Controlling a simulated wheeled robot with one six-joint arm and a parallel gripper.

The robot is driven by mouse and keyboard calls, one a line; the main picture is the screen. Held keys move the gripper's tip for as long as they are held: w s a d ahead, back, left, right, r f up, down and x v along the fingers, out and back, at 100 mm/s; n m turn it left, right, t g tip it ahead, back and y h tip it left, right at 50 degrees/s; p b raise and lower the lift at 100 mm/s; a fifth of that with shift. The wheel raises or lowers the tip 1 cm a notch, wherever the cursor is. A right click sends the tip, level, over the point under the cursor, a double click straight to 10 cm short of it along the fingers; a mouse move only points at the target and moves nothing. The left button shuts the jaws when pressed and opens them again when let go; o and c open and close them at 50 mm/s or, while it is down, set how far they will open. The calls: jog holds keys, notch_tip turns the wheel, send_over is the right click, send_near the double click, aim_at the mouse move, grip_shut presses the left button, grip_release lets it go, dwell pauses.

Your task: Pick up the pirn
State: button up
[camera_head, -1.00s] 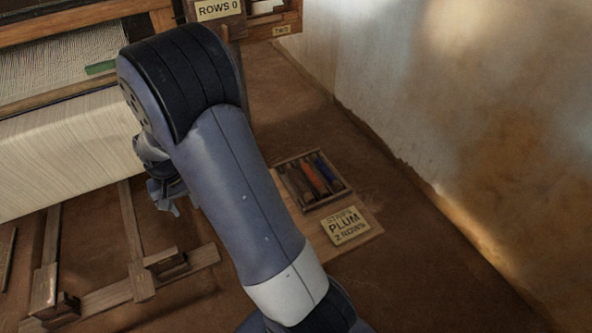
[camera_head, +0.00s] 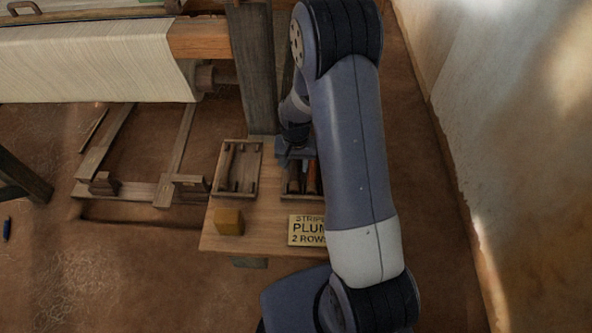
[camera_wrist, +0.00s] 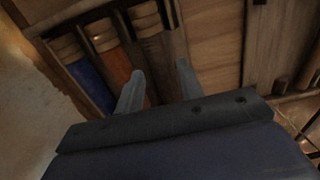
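The pirn tray (camera_head: 285,186) stands on a low wooden board, partly hidden by my arm. In the wrist view, it holds a blue pirn (camera_wrist: 90,80), an orange pirn (camera_wrist: 116,62) and a dark brownish pirn (camera_wrist: 157,50) in separate slots, each with a pale wooden end. A card (camera_head: 305,230) in front reads "STRIPE PLUM 2 ROWS". My gripper (camera_wrist: 160,68) is open and empty, pointing at the tray. In the wrist view its fingers appear on either side of the dark pirn; I cannot tell whether they touch it. The head view shows my gripper (camera_head: 294,152) over the tray's back part.
An empty wooden rack (camera_head: 222,186) stands left of the tray, with a yellowish block (camera_head: 229,221) in front of it. A loom post (camera_head: 252,80) rises close behind. The cloth beam (camera_head: 90,62) is at upper left; a wall (camera_head: 500,120) is on the right.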

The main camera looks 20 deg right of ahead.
jog(key=shift+f, duration=1.05)
jog(key=shift+c, duration=0.4)
jog(key=c, duration=0.7)
